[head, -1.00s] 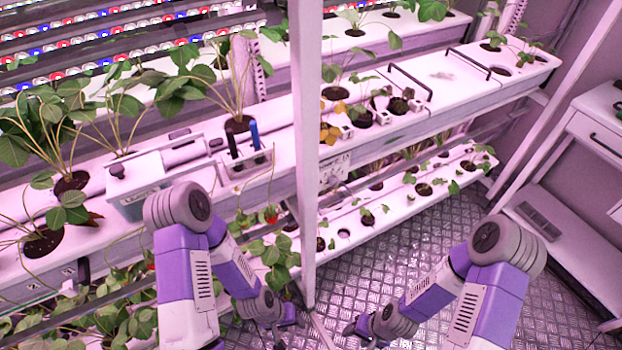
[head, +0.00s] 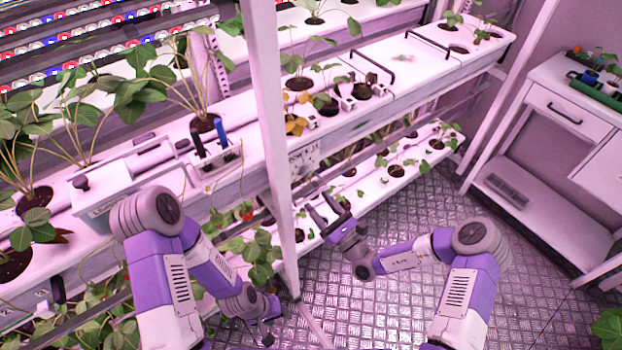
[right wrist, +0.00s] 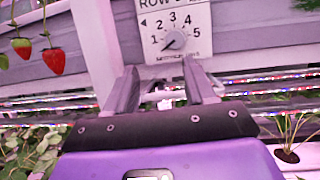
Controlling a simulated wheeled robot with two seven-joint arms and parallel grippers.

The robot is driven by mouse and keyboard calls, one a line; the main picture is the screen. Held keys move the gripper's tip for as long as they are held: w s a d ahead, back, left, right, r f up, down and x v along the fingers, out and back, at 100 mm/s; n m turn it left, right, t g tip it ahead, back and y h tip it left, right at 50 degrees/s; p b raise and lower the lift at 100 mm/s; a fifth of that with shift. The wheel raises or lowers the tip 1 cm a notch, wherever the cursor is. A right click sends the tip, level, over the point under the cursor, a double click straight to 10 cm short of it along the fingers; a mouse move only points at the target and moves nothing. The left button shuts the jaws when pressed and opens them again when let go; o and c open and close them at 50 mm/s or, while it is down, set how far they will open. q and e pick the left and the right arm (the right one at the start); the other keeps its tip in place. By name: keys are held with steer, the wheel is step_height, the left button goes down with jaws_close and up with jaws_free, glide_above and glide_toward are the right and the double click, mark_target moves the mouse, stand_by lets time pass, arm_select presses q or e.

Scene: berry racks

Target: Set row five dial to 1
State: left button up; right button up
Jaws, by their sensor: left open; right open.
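The row dial plate (right wrist: 176,18) is white, marked 1 to 5, and its top label "ROW" is partly cut off in the right wrist view. In the head view the plate (head: 304,160) is on the shelf front, just right of the white post. My right gripper (head: 328,208) is open and empty, below and in front of the plate; its fingers (right wrist: 163,82) straddle the space under the knob. My left gripper (head: 267,325) is open, low by the post's foot.
The white upright post (head: 268,120) stands between my arms, left of the plate. Strawberries (right wrist: 52,60) hang left of the dial. A lower planted shelf (head: 395,175) runs behind my right gripper. A white cabinet (head: 560,130) stands at right; the metal floor (head: 400,215) between is clear.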

mark_target(308, 175)
steer(key=shift+m+t+h, duration=0.6)
steer(key=shift+t+h, duration=0.1)
steer(key=x, duration=0.2)
steer(key=d+b+x, duration=0.1)
steer(key=x, duration=0.2)
steer(key=w+x, duration=0.1)
steer(key=x, duration=0.1)
steer(key=shift+w+r, duration=0.25)
steer(key=shift+w, duration=0.05)
steer(key=shift+c, duration=0.4)
jaws_close()
